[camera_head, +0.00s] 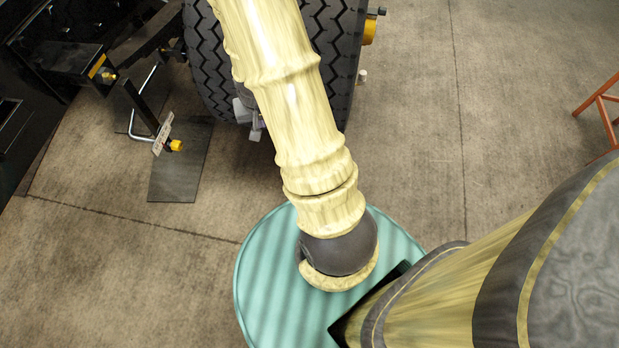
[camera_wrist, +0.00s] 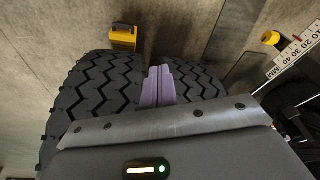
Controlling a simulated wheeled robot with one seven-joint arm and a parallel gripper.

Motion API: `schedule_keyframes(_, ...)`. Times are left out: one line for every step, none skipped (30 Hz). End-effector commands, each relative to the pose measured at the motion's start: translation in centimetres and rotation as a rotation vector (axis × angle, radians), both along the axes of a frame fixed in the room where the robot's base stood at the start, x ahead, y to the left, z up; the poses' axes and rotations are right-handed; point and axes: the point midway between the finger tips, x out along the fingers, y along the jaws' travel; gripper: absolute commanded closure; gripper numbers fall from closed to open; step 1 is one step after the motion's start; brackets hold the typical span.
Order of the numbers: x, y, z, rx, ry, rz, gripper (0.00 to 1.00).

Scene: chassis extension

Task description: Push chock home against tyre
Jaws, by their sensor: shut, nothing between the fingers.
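The chock (camera_wrist: 123,38) is a small yellow block with a dark top. In the wrist view it sits on the floor at upper left, close to the edge of the dark treaded tyre (camera_wrist: 95,92). I cannot tell whether it touches the tyre. My gripper (camera_wrist: 159,72) is shut and empty, its lilac fingers together over the tyres, to the right of the chock and apart from it. In the head view the tyre (camera_head: 212,65) is at the top, partly covered by my arm.
A bar with a scale plate (camera_head: 162,134) and yellow end (camera_head: 176,145) stands over a dark mat (camera_head: 181,175) left of the tyres. An orange stand (camera_head: 599,100) is far right. Floor right of the tyres is mostly clear.

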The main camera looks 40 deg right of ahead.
Motion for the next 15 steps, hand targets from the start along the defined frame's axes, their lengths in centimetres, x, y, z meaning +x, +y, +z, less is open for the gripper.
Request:
schedule_keyframes(0.2, -1.2, -4.7, -0.002, 0.007, -0.038, 1.0)
schedule_keyframes(0.4, -1.8, -6.5, -0.003, 0.007, -0.061, 1.0)
schedule_keyframes(0.5, -2.6, -8.9, -0.006, 0.005, -0.09, 1.0)
schedule_keyframes(0.7, -3.2, -10.7, -0.007, 0.004, -0.112, 1.0)
schedule_keyframes(0.7, -3.7, -12.5, -0.009, 0.003, -0.132, 1.0)
schedule_keyframes(0.7, -4.5, -15.0, -0.011, 0.001, -0.16, 1.0)
schedule_keyframes(0.6, -5.1, -16.9, -0.013, 0.001, -0.182, 1.0)
schedule_keyframes(0.6, -5.7, -18.7, -0.015, -0.001, -0.202, 1.0)
schedule_keyframes(0.4, -6.5, -21.2, -0.018, -0.003, -0.228, 1.0)
schedule_keyframes(0.2, -7.1, -23.1, -0.021, -0.004, -0.249, 1.0)
schedule_keyframes(0.0, -7.6, -25.0, -0.023, -0.006, -0.268, 1.0)
schedule_keyframes(-0.4, -8.3, -27.5, -0.024, -0.007, -0.293, 1.0)
schedule_keyframes(-0.7, -8.9, -29.4, -0.027, -0.008, -0.312, 1.0)
schedule_keyframes(-1.0, -9.4, -31.2, -0.029, -0.009, -0.33, 1.0)
schedule_keyframes(-1.5, -10.0, -33.4, -0.032, -0.012, -0.352, 1.0)
